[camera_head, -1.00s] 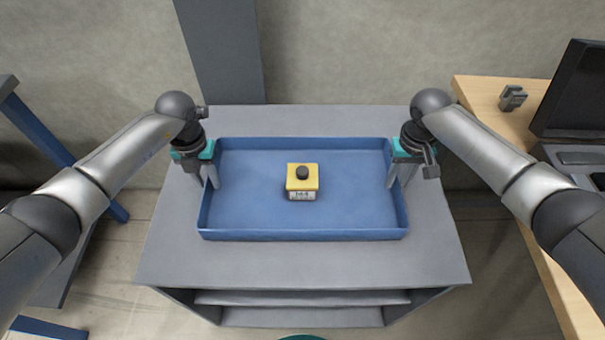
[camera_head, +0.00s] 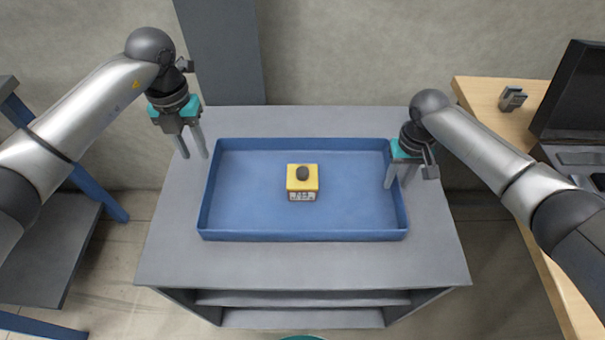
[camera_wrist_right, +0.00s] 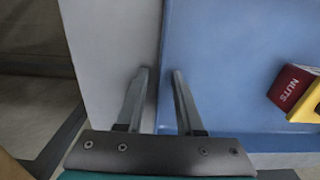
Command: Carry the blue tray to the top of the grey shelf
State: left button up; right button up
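The blue tray (camera_head: 305,235) lies flat on the top of the grey shelf (camera_head: 300,268). My left gripper (camera_head: 195,156) is open and empty, above and outside the tray's left wall. My right gripper (camera_head: 398,182) is at the tray's right wall, one finger inside and one outside. In the right wrist view its fingers (camera_wrist_right: 161,85) stand apart around the tray wall (camera_wrist_right: 163,40), with a gap showing. A red part marked NUTS (camera_wrist_right: 293,88) shows inside the tray there.
A blue-framed rack (camera_head: 60,240) stands at the left. A grey column (camera_head: 222,55) rises behind the shelf.

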jog(key=shift+r, duration=0.35)
pick_arm(q)
jog(key=shift+r, duration=0.35)
pick_arm(e)
notch_tip(320, 180, up, 11)
jog(key=shift+r, duration=0.15)
